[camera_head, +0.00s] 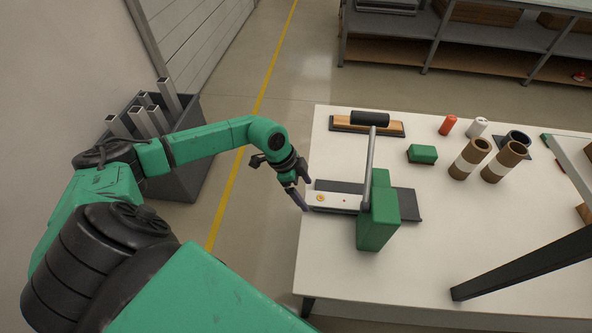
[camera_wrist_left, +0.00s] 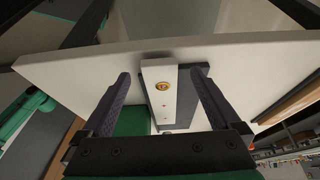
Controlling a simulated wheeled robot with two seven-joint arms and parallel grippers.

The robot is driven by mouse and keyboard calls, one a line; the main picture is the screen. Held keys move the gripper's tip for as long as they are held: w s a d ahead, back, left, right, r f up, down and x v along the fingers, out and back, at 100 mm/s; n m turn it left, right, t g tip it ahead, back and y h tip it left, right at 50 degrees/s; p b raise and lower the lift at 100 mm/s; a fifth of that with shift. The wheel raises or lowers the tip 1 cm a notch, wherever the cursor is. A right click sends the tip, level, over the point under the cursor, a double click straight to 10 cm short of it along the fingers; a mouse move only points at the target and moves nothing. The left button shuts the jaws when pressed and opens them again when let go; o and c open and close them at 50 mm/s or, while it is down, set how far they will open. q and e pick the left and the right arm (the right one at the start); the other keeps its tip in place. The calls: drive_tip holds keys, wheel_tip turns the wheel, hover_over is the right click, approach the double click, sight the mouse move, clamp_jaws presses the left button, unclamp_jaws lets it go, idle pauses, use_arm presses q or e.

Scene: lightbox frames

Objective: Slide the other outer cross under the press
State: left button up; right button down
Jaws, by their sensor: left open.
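The green press (camera_head: 378,222) stands on the white table with a long grey lever with a black grip (camera_head: 370,119). A pale strip (camera_head: 325,200) lies on the press's dark base plate (camera_head: 408,204) and runs under the press body. The strip bears a gold round mark (camera_head: 320,198) near its left end and a small red mark (camera_head: 345,201) closer to the press; whether that is a cross is too small to tell. My left gripper (camera_head: 301,194) is open at the strip's left end. In the left wrist view the strip (camera_wrist_left: 163,110) shows between the two fingers, apart from both.
A green block (camera_head: 422,154), red and white small cylinders, and brown tubes (camera_head: 470,158) stand behind and right of the press. A black-and-wood bar (camera_head: 345,125) lies at the back. A dark bar (camera_head: 520,266) crosses the front right. The table's front middle is clear.

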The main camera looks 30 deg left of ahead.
use_arm(q)
drive_tip(key=b+v, duration=0.2)
drive_tip(key=v, duration=1.1)
drive_tip(key=shift+b, duration=0.35)
